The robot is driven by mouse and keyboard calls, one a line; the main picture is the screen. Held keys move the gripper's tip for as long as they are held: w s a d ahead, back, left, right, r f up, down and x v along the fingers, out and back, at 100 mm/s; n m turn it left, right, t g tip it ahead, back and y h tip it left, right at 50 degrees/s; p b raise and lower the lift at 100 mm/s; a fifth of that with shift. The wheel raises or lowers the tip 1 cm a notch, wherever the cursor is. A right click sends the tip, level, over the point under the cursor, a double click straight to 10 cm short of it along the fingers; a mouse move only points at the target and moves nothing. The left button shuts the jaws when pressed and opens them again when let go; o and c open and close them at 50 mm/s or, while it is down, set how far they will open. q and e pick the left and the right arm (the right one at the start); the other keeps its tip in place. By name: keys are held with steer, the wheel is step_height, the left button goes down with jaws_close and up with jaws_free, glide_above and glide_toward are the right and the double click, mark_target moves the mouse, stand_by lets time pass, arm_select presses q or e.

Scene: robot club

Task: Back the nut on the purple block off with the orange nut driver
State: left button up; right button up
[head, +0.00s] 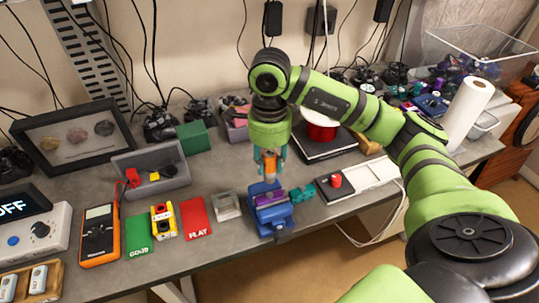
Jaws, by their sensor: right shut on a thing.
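A purple block (266,199) sits in a blue vise (273,218) near the front edge of the grey bench. My right gripper (269,160) points down from above and is shut on the orange nut driver (269,166), which it holds roughly upright. The driver is over the vise and purple block. Its lower end is too small to make out, so I cannot tell whether it touches the nut. The nut itself cannot be made out. My left gripper is not in view.
A teal part (301,191) lies right of the vise, near a black pad with a red knob (335,180). Left of the vise are a small grey tray (227,206), a red mat (196,217), a green mat (139,234) and an orange multimeter (99,235). A grey bin (151,170) stands behind.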

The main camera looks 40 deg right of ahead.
mark_target(270, 176)
steer(key=shift+f+b, duration=1.6)
steer(key=shift+f, duration=1.05)
steer(key=shift+f+b, duration=0.15)
steer(key=shift+b, duration=0.7)
steer(key=shift+f+b, duration=0.55)
steer(key=shift+b, duration=0.45)
stand_by(0.8)
steer(key=o, duration=1.7)
steer(key=shift+r, duration=0.1)
steer(key=shift+o, duration=0.2)
